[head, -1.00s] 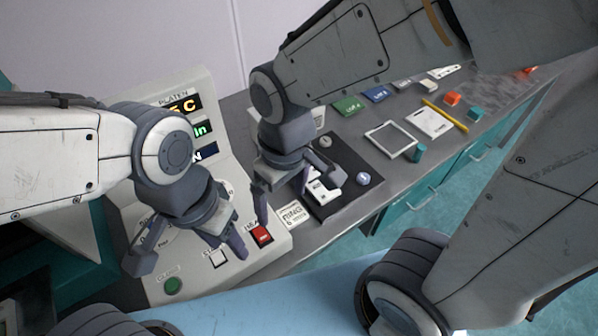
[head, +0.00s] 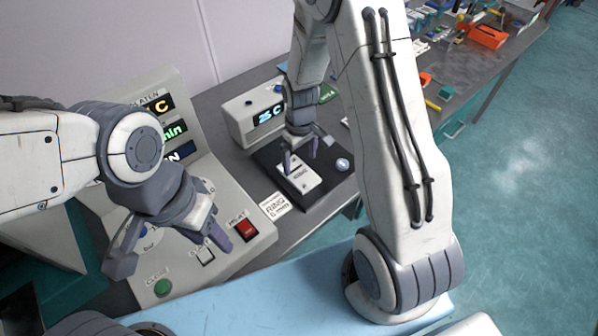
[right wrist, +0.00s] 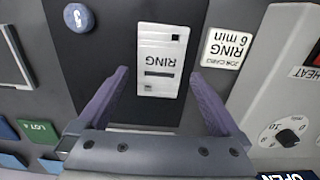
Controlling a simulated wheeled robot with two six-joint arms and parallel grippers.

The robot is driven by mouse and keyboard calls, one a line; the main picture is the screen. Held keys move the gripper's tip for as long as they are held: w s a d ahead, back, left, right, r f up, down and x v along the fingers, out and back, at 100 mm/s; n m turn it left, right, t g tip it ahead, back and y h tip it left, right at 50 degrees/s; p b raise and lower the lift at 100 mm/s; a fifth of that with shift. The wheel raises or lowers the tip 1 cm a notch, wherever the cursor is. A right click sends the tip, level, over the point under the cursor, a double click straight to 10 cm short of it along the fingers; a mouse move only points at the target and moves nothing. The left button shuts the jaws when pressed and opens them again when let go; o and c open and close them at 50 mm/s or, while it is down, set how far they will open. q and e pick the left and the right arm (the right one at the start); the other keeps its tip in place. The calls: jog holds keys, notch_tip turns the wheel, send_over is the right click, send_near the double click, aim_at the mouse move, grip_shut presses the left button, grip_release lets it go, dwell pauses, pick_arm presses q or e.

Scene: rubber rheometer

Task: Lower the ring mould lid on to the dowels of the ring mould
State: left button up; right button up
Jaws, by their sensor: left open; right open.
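A white block marked RING (head: 300,176) lies on a dark mat (head: 322,205) on the bench. In the right wrist view the block (right wrist: 160,60) shows a dark slot and small dark squares near two corners. I cannot tell whether this is the lid, the mould, or both together. My right gripper (head: 300,158) is open over the block; in the right wrist view its fingers (right wrist: 159,74) stand apart, on either side of its near end, not closed on it. A pale strip shows at the gripper's base. My left gripper (head: 172,246) is open and empty before the control panel.
A control panel (head: 190,195) with a red switch (head: 245,230) and green button (head: 162,287) stands left. A "RING 6 min" card (right wrist: 228,48) lies beside the mat. A display box (head: 238,115) stands behind.

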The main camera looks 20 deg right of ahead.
aim_at(300, 173)
notch_tip(300, 173, down, 4)
jog(key=shift+r+p, duration=0.1)
jog(key=shift+p, duration=0.75)
jog(key=shift+f, duration=0.65)
jog(key=c, duration=1.2)
jog(key=shift+c, duration=1)
jog(key=shift+r, duration=0.15)
